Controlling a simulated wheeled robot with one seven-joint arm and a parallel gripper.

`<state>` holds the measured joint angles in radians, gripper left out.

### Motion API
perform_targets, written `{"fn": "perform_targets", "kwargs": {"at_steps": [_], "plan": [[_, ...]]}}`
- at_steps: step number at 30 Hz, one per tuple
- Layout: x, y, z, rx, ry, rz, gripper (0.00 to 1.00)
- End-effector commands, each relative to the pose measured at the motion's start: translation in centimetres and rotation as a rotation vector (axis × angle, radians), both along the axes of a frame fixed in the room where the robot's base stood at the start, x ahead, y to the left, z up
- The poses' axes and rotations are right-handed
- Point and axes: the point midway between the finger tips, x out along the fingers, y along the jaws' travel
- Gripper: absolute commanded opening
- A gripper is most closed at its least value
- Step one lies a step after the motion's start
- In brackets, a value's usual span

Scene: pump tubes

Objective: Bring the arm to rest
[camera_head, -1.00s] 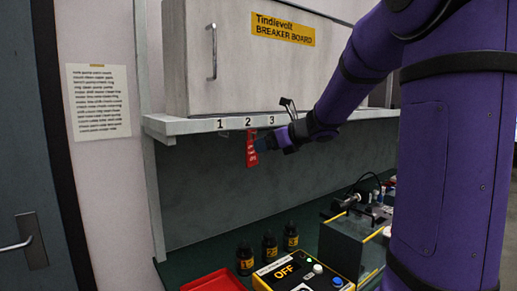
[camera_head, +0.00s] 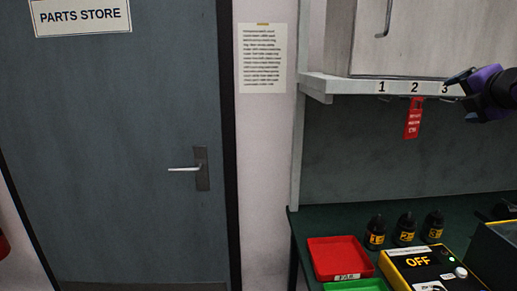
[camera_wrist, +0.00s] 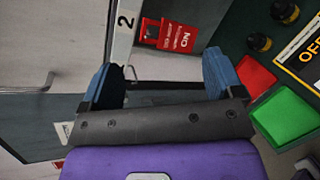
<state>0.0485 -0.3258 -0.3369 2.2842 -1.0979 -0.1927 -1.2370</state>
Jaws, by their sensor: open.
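My gripper (camera_head: 457,98) is at the right edge of the head view, in front of the shelf edge near label 3. In the wrist view its two blue fingers stand wide apart, open (camera_wrist: 162,74), with nothing held between them. A red tag (camera_head: 413,118) with white writing hangs below label 2 on the shelf edge (camera_head: 345,86). It also shows in the wrist view (camera_wrist: 168,35), beyond the fingers, and looks apart from them. Most of my arm is outside the head view.
A red tray (camera_head: 318,262), a green tray (camera_head: 355,286), three dark bottles (camera_head: 404,231) and a yellow-edged control box reading OFF (camera_head: 430,268) stand on the green bench. A grey PARTS STORE door (camera_head: 110,150) and a paper notice (camera_head: 262,58) are at left.

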Motion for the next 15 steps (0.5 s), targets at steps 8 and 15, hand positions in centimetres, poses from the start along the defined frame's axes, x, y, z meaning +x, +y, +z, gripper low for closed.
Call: {"fn": "perform_targets", "kwargs": {"at_steps": [8,15], "plan": [[-9.2,5.3,-3.8,0.899,0.057,-0.554,0.86],[-18.3,12.7,-9.1,1.482,0.220,-1.035,0.86]]}}
